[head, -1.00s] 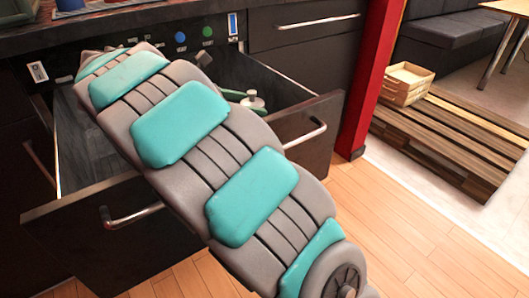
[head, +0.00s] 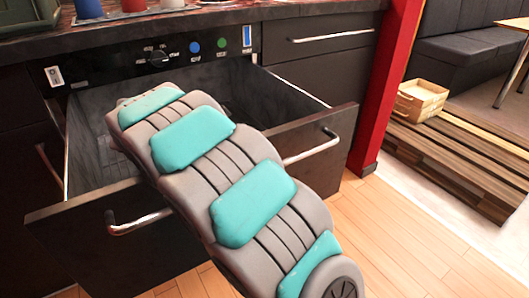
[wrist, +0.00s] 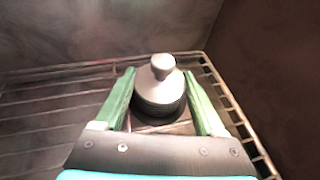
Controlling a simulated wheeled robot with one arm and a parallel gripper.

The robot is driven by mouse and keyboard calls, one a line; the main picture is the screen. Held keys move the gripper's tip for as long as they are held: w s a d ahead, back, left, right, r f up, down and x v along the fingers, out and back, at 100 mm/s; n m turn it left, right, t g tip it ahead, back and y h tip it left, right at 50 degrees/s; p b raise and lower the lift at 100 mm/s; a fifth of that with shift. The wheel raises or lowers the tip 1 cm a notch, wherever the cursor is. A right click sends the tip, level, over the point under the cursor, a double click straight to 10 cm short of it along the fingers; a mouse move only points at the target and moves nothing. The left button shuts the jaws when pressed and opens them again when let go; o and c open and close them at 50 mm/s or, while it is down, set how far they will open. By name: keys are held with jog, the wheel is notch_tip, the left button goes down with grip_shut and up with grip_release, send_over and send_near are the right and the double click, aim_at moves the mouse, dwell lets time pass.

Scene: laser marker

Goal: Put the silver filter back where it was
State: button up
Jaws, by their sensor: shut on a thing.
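The silver filter (wrist: 158,97), a round piece with a knob on top and a darker lower part, is upright between the green fingers of my gripper (wrist: 160,72) in the wrist view. My gripper is shut on it. A wire rack (wrist: 231,103) lies below the filter; I cannot tell whether the filter touches it. In the head view my arm reaches into the open dark drawer (head: 285,104), and hides the gripper and the filter.
The drawer's dark walls stand close around the rack. A counter (head: 200,20) with several cups lies above, with a control panel (head: 175,52) below its edge. A red post (head: 384,90) stands right of the drawer. Wooden floor (head: 400,230) is clear at the right.

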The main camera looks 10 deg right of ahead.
jog(key=o, duration=1.4)
jog(key=shift+f, duration=0.1)
jog(key=v, duration=0.7)
jog(key=shift+a+r+p, duration=0.25)
jog(key=shift+r+p, duration=0.05)
jog(key=shift+r, duration=0.05)
